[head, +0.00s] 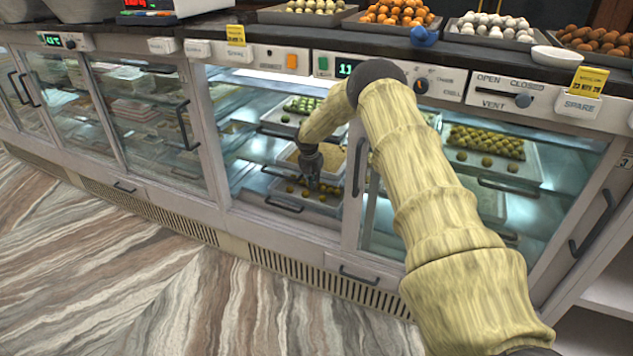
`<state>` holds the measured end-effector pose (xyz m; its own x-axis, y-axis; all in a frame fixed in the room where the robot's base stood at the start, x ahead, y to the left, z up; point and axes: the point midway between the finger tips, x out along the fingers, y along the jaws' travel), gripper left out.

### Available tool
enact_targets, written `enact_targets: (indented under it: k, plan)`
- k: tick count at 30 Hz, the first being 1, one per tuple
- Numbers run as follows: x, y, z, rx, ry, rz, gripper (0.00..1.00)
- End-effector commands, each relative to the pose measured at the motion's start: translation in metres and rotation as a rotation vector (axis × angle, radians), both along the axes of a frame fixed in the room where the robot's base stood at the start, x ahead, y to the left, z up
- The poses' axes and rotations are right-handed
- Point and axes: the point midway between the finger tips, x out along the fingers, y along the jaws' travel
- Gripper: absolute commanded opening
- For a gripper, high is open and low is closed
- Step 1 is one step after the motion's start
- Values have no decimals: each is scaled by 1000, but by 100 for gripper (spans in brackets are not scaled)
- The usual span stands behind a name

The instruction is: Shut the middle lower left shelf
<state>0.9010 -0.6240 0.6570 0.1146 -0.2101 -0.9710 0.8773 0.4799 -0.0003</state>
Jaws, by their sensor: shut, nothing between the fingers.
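The middle case bay behind the counter front holds stacked pull-out shelves. Its low shelf carries a tray (331,207) with several round greenish-yellow sweets and has a dark front handle (284,206). Another shelf above it holds a tray of tan sweets and has its own dark handle (281,174). My gripper (313,186) is shut and empty, pointing down over the low tray, inside the bay's opening. I cannot tell whether it touches the tray or how far the low shelf stands out. My arm hides part of the bay's right side.
A glass door with a dark upright handle (357,167) borders the bay on the right. Closed glass doors (150,110) stand to the left. Trays of sweets, a white bowl (556,57) and a blue object (424,37) sit on the countertop. The striped floor (120,270) in front is clear.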

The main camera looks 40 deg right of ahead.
Motion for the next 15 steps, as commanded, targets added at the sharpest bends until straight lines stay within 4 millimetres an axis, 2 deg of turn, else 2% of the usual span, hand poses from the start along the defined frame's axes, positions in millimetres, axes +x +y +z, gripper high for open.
enact_targets:
  k: [7, 15]
  plan:
    - [-1, 11, 35, 0, -2, 6, 0]
    - [-6, 17, 63, 1, 0, 3, 0]
